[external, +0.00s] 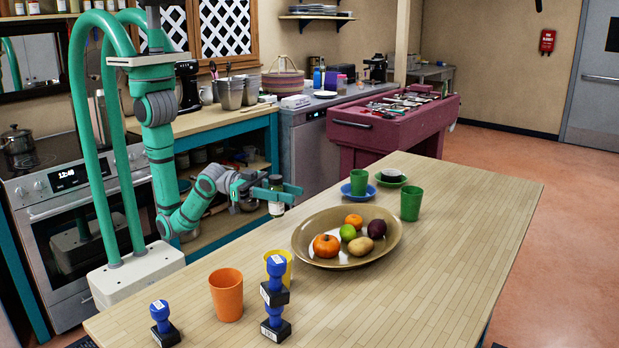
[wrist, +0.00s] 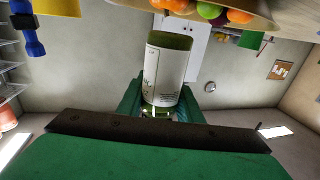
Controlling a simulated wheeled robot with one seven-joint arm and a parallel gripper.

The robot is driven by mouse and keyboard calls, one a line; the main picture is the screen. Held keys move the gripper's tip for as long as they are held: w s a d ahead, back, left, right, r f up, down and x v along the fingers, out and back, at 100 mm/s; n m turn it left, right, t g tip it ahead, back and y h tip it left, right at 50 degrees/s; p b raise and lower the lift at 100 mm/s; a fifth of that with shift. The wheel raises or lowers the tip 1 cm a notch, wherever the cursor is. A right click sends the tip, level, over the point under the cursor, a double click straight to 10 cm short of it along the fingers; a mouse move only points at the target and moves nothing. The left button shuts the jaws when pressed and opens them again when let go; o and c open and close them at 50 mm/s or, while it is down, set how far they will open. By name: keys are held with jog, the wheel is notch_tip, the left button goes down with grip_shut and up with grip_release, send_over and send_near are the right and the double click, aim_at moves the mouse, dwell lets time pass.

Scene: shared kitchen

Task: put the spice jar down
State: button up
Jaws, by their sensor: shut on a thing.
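The spice jar (external: 276,208) is a small dark green jar with a white label. My gripper (external: 277,190) is shut on it and holds it about upright near the table's left edge, left of the fruit bowl. I cannot tell whether the jar's bottom touches the table. In the wrist view the jar (wrist: 168,72) stands out between the green fingers of my gripper (wrist: 160,108), its printed label facing the camera. The wooden table (external: 410,270) spreads below and to the right.
A brown bowl (external: 301,243) of fruit is close to the jar's right. Green cups (external: 411,204), a blue saucer (external: 347,190), an orange cup (external: 226,296), a yellow cup (external: 287,262) and blue stamps (external: 276,328) stand on the table. Its right side is clear.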

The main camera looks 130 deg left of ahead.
jog(key=s+d+f+m+h, duration=0.2)
jog(key=s+d+m+h, duration=0.1)
jog(key=d, duration=1)
jog(key=s+d+f+m+g+h, duration=0.1)
jog(key=s+d+h, duration=0.3)
jog(key=d, duration=0.9)
jog(key=s+d+f+m+g+h, duration=0.1)
jog(key=s+d+f+m+h, duration=0.3)
jog(key=d, duration=0.9)
jog(key=shift+d+f+m+h, duration=0.1)
jog(key=shift+d+m+h, duration=0.25)
jog(key=shift+h, duration=0.65)
jog(key=s+d+f+m+g+h, duration=0.1)
jog(key=s+d+f+m+h, duration=0.1)
jog(key=s+d, duration=0.6)
jog(key=shift+d+f+g+h, duration=0.3)
jog(key=shift+d+f+g, duration=0.1)
jog(key=shift+f, duration=0.2)
jog(key=shift+s+r, duration=0.1)
